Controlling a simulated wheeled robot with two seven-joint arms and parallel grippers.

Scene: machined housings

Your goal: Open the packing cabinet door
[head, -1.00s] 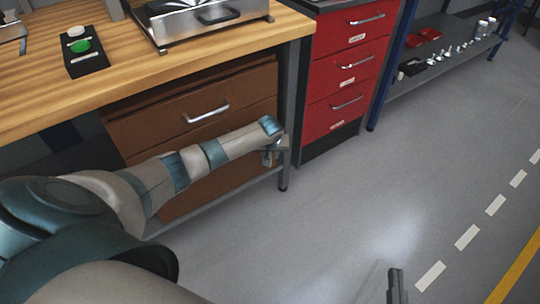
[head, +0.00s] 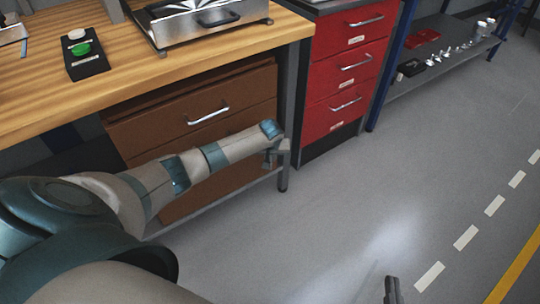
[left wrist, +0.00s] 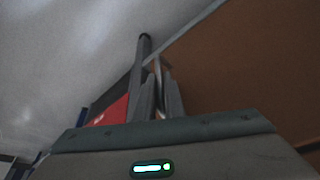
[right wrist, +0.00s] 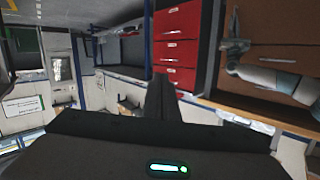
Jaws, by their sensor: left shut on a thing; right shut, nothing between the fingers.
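The brown packing cabinet (head: 150,131) stands under the wooden bench in the head view. Its lower front, the door (head: 215,184), is partly hidden behind my left arm and looks about flush with the drawer front above; a small gap cannot be ruled out. My left gripper (head: 276,154) is at the door's right side, shut on a thin metal handle (left wrist: 157,72), which shows between the fingers in the left wrist view beside the brown panel (left wrist: 240,65). My right gripper (head: 392,291) is shut and empty over the floor, low in the head view; its fingers also show in the right wrist view (right wrist: 160,98).
A red drawer unit (head: 345,80) stands right of the bench leg (head: 284,165). A shelf (head: 445,62) with small parts is farther right. A metal fixture (head: 205,30) and a button box (head: 86,62) sit on the bench. The floor (head: 340,225) in front is clear.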

